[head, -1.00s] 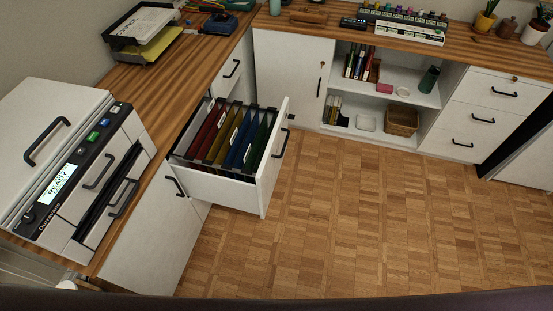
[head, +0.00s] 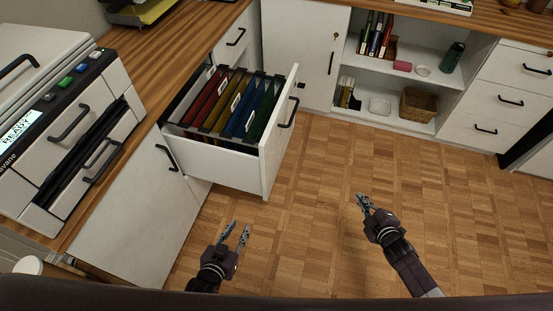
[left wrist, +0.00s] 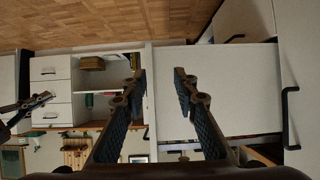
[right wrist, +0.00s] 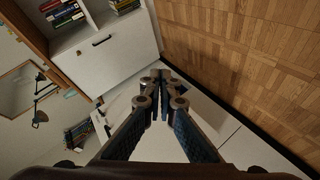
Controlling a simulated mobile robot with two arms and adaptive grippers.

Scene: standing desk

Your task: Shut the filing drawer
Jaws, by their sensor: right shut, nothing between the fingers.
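The filing drawer (head: 222,160) is pulled out of the desk cabinet in the head view, with red, yellow, blue and green hanging folders (head: 228,102) inside. Its white front panel (head: 280,135) has a black bar handle and faces right. My left gripper (head: 236,232) is open and empty, below and in front of the drawer, apart from it. In the left wrist view its two fingers (left wrist: 160,85) are spread, with white furniture fronts beyond. My right gripper (head: 362,200) is over the floor to the right of the drawer front, apart from it. In the right wrist view its fingertips (right wrist: 162,78) meet, holding nothing.
A printer (head: 65,120) stands on the wooden desktop at left. A closed cabinet door (head: 130,215) is below it. Open shelves (head: 395,90) with books and a basket stand at the back, with closed drawers (head: 510,100) at right. The parquet floor (head: 330,170) right of the drawer is clear.

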